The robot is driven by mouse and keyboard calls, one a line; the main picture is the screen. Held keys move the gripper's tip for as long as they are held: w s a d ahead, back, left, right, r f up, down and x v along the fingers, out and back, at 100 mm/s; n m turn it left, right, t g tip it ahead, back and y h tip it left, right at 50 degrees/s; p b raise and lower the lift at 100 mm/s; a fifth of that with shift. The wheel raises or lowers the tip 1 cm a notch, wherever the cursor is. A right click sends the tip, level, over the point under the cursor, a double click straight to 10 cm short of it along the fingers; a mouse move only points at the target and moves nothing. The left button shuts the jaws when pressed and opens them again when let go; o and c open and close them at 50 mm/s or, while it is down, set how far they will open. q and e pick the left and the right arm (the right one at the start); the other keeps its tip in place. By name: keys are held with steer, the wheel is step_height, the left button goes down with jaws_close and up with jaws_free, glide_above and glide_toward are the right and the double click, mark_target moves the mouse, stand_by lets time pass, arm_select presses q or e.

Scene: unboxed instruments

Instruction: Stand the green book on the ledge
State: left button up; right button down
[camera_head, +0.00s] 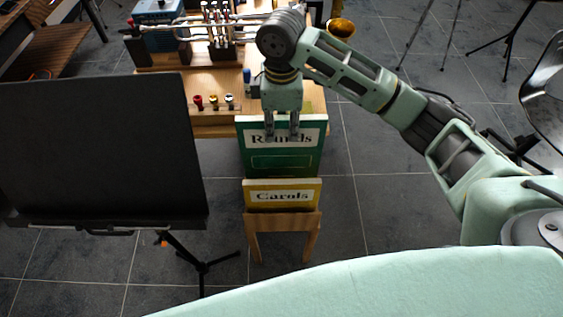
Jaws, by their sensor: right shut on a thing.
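The green book (281,161), titled "Rounds", is roughly upright with its cover facing me. My right gripper (282,131) is shut on its upper edge, and the fingers cover part of the title. The book is just behind the yellow book; I cannot tell whether its bottom is raised or resting. A black music stand (95,145) is at the left, apart from the book, with a ledge (105,226) along its lower edge. The ledge looks empty. My left gripper is not in view.
The yellow book (283,196), "Carols", is at a small wooden stool (283,221). A wooden bench (215,122) behind holds a brass instrument, small coloured-topped items and a blue case (159,11). Thin stand legs and a dark chair (545,90) are at the right.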

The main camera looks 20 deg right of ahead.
mark_target(282, 168)
steer(key=shift+r, duration=0.1)
step_height(282, 168, down, 14)
steer(key=shift+r, duration=0.25)
step_height(282, 168, down, 4)
steer(key=shift+r+p, duration=0.1)
steer(key=shift+p, duration=0.6)
steer(key=shift+f, duration=0.25)
steer(key=shift+f, duration=0.1)
steer(key=c, duration=1.6)
jaws_free()
steer(key=shift+c, duration=0.2)
